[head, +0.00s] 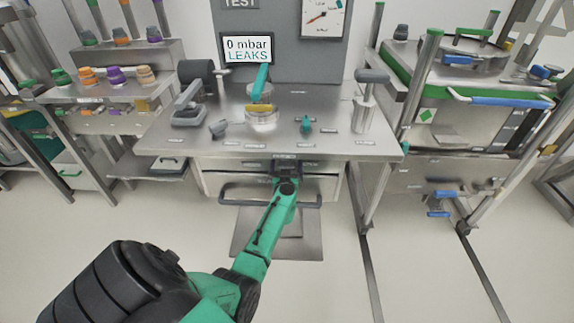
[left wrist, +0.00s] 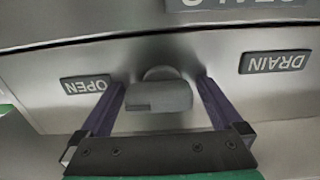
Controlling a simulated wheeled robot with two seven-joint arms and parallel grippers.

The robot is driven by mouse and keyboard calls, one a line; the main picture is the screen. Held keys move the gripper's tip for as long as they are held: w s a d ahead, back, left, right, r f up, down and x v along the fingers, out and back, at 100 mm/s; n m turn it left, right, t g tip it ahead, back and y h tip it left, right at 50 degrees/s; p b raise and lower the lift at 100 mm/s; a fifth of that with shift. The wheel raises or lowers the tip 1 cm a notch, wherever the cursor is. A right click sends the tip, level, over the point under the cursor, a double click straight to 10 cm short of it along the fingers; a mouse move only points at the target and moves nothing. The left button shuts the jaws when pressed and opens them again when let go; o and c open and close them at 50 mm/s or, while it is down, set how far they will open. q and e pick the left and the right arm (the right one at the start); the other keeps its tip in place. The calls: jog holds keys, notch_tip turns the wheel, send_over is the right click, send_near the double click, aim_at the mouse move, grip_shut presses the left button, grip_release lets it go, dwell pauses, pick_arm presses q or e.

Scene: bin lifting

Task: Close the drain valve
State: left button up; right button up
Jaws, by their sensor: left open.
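The drain valve appears to be the short grey knob (left wrist: 158,95) on the metal front panel in the left wrist view, between an upside-down OPEN label (left wrist: 86,84) and DRAIN label (left wrist: 275,62). My left gripper (left wrist: 164,82) is open, with one dark finger on each side of the knob. The knob lies between the fingers with visible gaps, and I see no clear contact. In the head view my left gripper (head: 286,170) is at the bench's front edge and hides the knob.
The steel bench (head: 190,140) carries a clear pot with a teal handle (head: 260,84) and several fittings. A drawer with a dark bar handle (head: 235,197) is below. A display (head: 246,49) reads 0 mbar LEAKS. A blue-handled fitting (head: 438,205) is on the right station.

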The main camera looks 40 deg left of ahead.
pick_arm(q)
jog(key=shift+w, duration=0.15)
jog(key=c, duration=1.2)
jog(key=shift+c, duration=0.2)
jog(key=shift+r+n, duration=0.1)
jog(key=shift+n, duration=0.4)
jog(key=n+p, duration=0.1)
jog(key=n, duration=0.6)
jog(key=shift+a, duration=0.1)
jog(key=n, duration=0.5)
jog(key=shift+a, duration=0.1)
jog(key=n, duration=0.5)
jog(key=shift+s+b, duration=0.2)
jog(key=shift+b, duration=0.15)
